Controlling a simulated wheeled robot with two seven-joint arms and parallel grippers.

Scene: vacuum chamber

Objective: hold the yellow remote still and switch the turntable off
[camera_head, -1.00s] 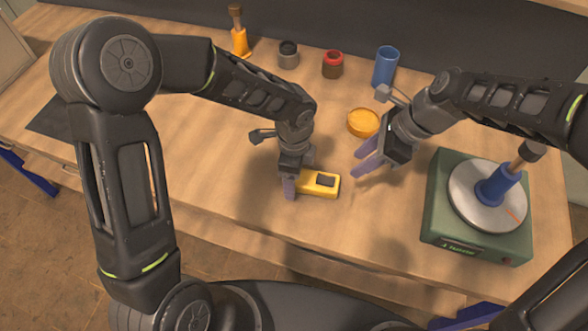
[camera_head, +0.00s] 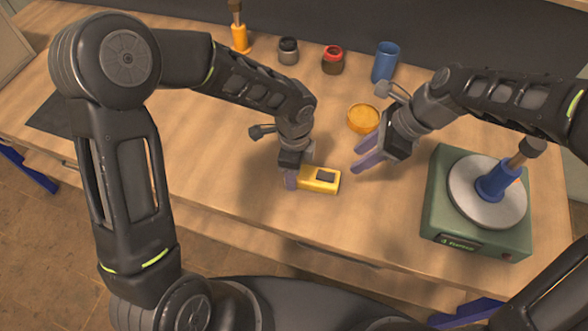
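The yellow remote (camera_head: 322,179) lies on the table, a dark patch on its top. My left gripper (camera_head: 291,178) is at its left end, a finger against the near side; it looks shut on it, though the far finger is hidden. The turntable (camera_head: 437,200) is a green box at the right with a pale round plate (camera_head: 467,203). A blue-based piece with a brown shaft and dark top (camera_head: 495,181) stands on the plate. A small red spot (camera_head: 507,257) shows on its front right. My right gripper (camera_head: 367,156) is open and empty, between remote and turntable.
A round orange dish (camera_head: 363,118) lies just behind my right gripper. A blue cylinder (camera_head: 385,62), a red-topped jar (camera_head: 333,60), a grey-black jar (camera_head: 288,51) and an orange-based tool (camera_head: 240,38) stand along the back. The table between remote and turntable is clear.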

